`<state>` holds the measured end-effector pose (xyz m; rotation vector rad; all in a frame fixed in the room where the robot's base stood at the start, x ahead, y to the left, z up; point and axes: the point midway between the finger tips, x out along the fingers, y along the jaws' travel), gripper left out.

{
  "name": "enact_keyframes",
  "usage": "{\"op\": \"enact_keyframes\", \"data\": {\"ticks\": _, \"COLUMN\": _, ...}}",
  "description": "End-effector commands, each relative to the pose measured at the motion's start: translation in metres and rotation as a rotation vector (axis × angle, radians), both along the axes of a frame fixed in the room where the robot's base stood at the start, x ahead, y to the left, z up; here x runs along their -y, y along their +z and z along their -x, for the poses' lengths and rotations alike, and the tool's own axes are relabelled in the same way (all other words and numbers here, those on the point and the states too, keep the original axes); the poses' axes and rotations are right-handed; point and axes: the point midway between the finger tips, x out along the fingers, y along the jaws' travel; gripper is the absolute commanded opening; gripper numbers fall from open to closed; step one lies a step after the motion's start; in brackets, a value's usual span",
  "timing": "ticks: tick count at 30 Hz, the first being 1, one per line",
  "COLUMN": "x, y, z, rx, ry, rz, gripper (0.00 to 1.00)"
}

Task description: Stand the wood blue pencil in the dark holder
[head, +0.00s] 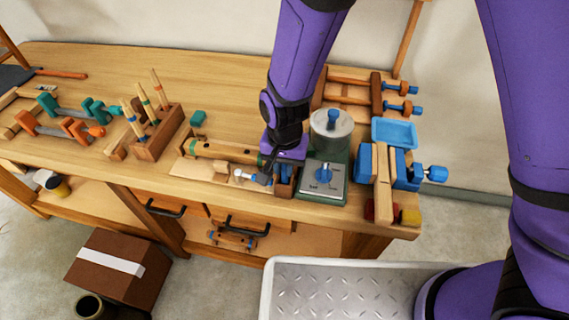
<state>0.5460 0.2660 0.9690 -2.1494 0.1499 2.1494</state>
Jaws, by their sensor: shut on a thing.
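My gripper (270,172) points down over the front of the bench, right of the middle. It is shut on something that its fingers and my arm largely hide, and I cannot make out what. A small dark brown box (285,189) with blue showing at its top is right beside the fingers. A brown wooden block (158,138) stands to the left with several slim wood sticks upright in it. One of these sticks (132,120) is wood with blue on it. I cannot tell for sure which block or box is the dark holder.
A pale metal piece with blue (242,175) lies left of my gripper. A green-based device with a grey cylinder (331,125) stands close on the right. A blue tray (394,132) and clamps (407,170) crowd the right end. The bench's back left (110,65) is clear.

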Motion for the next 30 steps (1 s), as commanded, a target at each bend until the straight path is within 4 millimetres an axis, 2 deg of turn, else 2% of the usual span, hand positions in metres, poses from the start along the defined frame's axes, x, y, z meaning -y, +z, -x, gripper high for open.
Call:
{"op": "enact_keyframes", "data": {"ticks": 25, "x": -0.0001, "y": -0.0084, "z": 0.0003, "rx": 0.000, "ry": 0.001, "rz": 0.000, "gripper": 0.00}}
{"op": "enact_keyframes", "data": {"ticks": 26, "x": -0.0002, "y": -0.0081, "z": 0.0003, "rx": 0.000, "ry": 0.001, "rz": 0.000, "gripper": 0.23}}
{"op": "enact_keyframes", "data": {"ticks": 29, "x": -0.0002, "y": -0.0079, "z": 0.0002, "rx": 0.000, "ry": 0.001, "rz": 0.000, "gripper": 0.46}}
{"op": "enact_keyframes", "data": {"ticks": 30, "x": -0.0002, "y": -0.0079, "z": 0.0002, "rx": 0.000, "ry": 0.001, "rz": 0.000, "gripper": 0.46}}
